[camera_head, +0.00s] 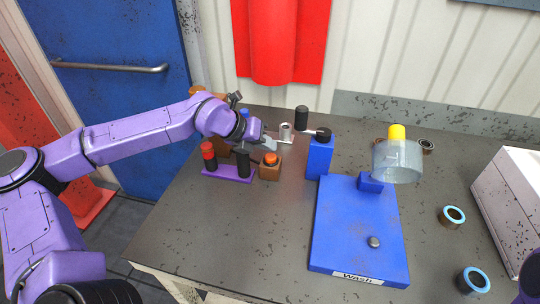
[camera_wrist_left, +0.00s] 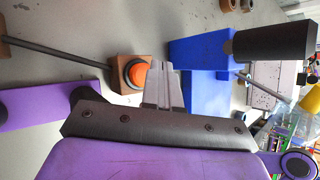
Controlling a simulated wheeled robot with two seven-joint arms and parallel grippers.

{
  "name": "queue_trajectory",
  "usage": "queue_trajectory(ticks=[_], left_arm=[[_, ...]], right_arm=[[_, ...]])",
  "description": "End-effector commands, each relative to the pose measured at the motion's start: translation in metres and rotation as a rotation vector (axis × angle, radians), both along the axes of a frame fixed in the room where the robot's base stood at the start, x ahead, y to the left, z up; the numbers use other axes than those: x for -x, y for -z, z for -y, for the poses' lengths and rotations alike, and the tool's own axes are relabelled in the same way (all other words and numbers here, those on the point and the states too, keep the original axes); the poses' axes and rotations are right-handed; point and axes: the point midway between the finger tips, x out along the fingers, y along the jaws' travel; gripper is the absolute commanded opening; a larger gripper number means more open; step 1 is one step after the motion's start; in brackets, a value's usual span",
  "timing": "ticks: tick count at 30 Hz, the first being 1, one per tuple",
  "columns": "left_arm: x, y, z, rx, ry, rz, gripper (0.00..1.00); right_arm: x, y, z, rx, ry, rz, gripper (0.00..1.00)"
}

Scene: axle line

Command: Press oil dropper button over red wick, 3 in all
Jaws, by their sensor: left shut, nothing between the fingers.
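An orange-red button (camera_head: 270,158) sits on top of a small brown block (camera_head: 269,172), left of the table's middle. It also shows in the left wrist view (camera_wrist_left: 136,74). A purple plate (camera_head: 229,173) beside it carries a red-topped dark post (camera_head: 208,155) and a black post (camera_head: 243,163). I cannot tell for sure which part is the red wick. My left gripper (camera_head: 270,137) is shut and empty. In the left wrist view its fingertips (camera_wrist_left: 165,76) are beside the button, and contact cannot be told. My right gripper is not in view.
A blue block (camera_head: 319,158) with a black crank handle stands right of the button. The front-left table is clear.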

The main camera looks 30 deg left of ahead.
Motion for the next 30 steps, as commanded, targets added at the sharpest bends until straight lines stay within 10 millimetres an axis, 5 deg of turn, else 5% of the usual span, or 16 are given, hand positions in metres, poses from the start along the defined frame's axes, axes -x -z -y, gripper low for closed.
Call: queue_trajectory(ticks=[30], left_arm=[[0.001, 0.015, 0.001, 0.0, 0.0, -0.008, 0.0]], right_arm=[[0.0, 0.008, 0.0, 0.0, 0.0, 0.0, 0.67]])
